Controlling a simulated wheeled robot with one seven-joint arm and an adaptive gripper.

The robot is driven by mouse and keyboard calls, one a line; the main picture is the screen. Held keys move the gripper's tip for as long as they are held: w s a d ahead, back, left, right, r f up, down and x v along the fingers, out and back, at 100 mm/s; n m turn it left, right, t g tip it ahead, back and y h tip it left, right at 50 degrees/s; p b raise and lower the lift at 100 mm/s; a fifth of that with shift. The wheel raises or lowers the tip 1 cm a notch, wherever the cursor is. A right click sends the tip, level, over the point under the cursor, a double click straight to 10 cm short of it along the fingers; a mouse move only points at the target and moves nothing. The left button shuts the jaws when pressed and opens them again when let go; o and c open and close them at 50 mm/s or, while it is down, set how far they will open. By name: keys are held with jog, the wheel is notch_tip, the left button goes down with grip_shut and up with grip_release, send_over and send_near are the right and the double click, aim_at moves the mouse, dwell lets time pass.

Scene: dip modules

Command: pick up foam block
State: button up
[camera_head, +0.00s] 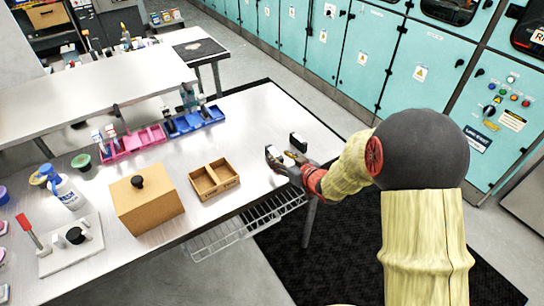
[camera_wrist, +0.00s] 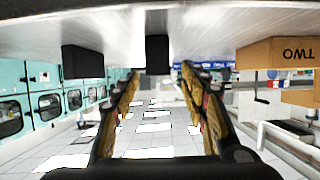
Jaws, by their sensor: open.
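Two small dark blocks stand on the table near its right end. The other block (camera_wrist: 82,62) is to the left, outside the fingers. I cannot tell which is the foam block. My gripper is open and appears empty, low near the table edge.
A two-compartment cardboard tray (camera_head: 229,174) stands left of my gripper. A wire rack (camera_head: 245,230) hangs below the front edge. The table's far right is clear.

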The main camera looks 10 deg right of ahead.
aim_at(274, 154)
jog(key=x, duration=0.2)
jog(key=b+x, duration=0.1)
jog(key=x, duration=0.1)
jog(key=shift+w+f+b, duration=0.2)
jog(key=shift+f+b, duration=0.1)
jog(key=shift+f, duration=0.05)
jog(key=shift+w+a+f, duration=0.1)
jog(key=shift+w+a, duration=0.05)
jog(key=shift+w, duration=0.3)
jog(key=shift+c, duration=1.4)
jog(key=c, duration=0.7)
jog(key=shift+c, duration=0.2)
